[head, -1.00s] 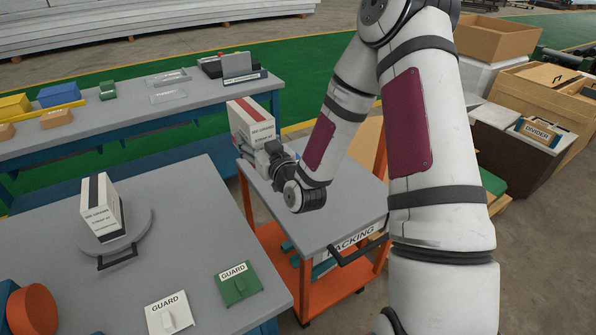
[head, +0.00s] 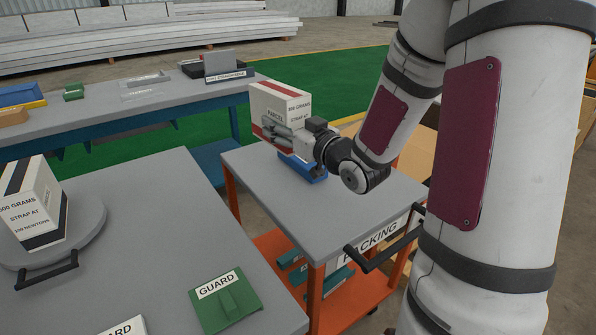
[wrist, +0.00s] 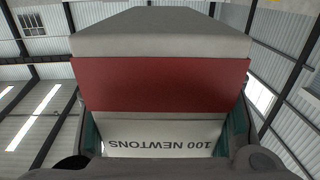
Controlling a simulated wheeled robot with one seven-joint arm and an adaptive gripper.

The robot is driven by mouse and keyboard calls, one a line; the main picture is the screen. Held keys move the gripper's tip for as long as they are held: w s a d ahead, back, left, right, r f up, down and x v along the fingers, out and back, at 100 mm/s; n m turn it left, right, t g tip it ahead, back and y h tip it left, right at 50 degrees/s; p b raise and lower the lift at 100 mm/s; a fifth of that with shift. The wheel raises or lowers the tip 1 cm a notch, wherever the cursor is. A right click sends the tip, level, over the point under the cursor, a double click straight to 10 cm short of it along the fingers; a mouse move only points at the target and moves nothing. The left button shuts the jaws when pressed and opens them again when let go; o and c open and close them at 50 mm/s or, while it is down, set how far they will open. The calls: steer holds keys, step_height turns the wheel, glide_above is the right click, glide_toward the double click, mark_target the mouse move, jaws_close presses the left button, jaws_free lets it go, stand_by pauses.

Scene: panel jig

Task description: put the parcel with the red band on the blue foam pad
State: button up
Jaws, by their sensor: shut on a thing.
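The parcel with the red band (head: 280,103) is a white box with printed labels, held upright at the packing cart. My gripper (head: 282,132) is shut on it from the right side. In the wrist view the parcel (wrist: 160,85) fills the space between the fingers, its red band across the middle and "100 NEWTONS" below. The blue foam pad (head: 306,170) lies on the grey top of the packing cart (head: 350,205), below the parcel and gripper. The gripper and parcel hide part of the pad. I cannot tell how large the gap between parcel and pad is.
A black-banded parcel (head: 32,205) stands on a round grey turntable (head: 85,240) with a handle, on the near bench. A green guard (head: 225,300) lies at that bench's right. The back bench (head: 165,105) holds trays and small blocks. The cart top's front is clear.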

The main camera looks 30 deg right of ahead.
steer(key=s+d+f+h+b, duration=0.1)
steer(key=s+d+f+b, duration=0.3)
steer(key=f+b, duration=0.4)
steer(key=shift+d+m+b, duration=0.3)
steer(key=shift+m+b, duration=0.1)
steer(key=shift+b, duration=0.05)
steer(key=w+p, duration=0.1)
steer(key=p, duration=0.2)
steer(key=shift+d+f, duration=0.15)
steer(key=shift+d, duration=0.25)
steer(key=shift+c, duration=0.2)
steer(key=b, duration=0.3)
glide_above(301, 162)
steer(key=s+d, duration=0.2)
steer(key=shift+w+d+f, duration=0.1)
steer(key=shift+w+f, duration=0.1)
steer(key=shift+f, duration=0.6)
steer(key=shift+f+b, duration=1.05)
steer(key=shift+f, duration=0.7)
steer(key=shift+f, duration=0.1)
steer(key=o, duration=1.6)
